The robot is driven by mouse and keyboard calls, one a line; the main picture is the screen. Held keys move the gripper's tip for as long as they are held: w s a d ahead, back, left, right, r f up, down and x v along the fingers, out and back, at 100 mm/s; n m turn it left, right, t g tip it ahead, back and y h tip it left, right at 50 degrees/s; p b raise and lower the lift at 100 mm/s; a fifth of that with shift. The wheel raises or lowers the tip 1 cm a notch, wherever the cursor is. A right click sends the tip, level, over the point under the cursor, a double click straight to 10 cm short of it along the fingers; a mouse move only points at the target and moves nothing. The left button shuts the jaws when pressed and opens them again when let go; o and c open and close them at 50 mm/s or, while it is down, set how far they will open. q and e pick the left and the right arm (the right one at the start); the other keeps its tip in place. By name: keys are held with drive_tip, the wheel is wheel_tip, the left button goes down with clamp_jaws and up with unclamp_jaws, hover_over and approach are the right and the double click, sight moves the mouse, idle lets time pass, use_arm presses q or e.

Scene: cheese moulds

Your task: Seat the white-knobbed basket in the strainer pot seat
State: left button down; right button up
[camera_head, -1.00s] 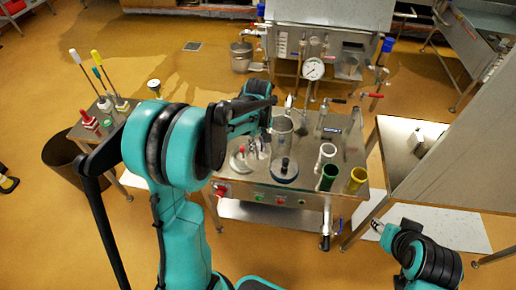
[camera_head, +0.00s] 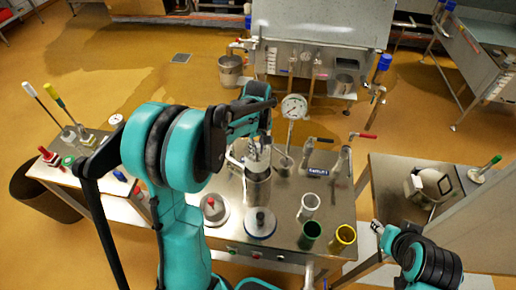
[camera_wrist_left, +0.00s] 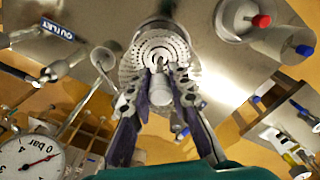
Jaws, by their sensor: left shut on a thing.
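My left gripper (camera_head: 258,152) is shut on the white knob (camera_wrist_left: 159,62) of a basket with a perforated round metal top (camera_wrist_left: 135,60), seen in the left wrist view. In the head view the basket's grey cylindrical body (camera_head: 257,188) hangs upright below the fingers, over the steel table. I cannot tell whether its bottom touches anything. I cannot tell which part is the strainer pot seat. My right gripper (camera_head: 376,227) is low at the right, away from the basket and too small to judge.
A blue-rimmed base with a dark knob (camera_head: 260,222) and a red-knobbed dome (camera_head: 211,208) stand in front. A white tube (camera_head: 308,206), a green cup (camera_head: 310,234) and a yellow cup (camera_head: 342,238) stand to the right. A pressure gauge (camera_head: 293,107) rises behind.

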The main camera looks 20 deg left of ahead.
sight(257, 159)
idle(0.4)
use_arm(q)
drive_tip(key=shift+f+b, duration=2.35)
drive_tip(key=shift+f, duration=0.55)
drive_tip(key=shift+f+b, duration=4.55)
drive_tip(key=shift+f, duration=1)
drive_tip(key=c, duration=1.3)
unclamp_jaws()
drive_tip(key=shift+c, duration=0.2)
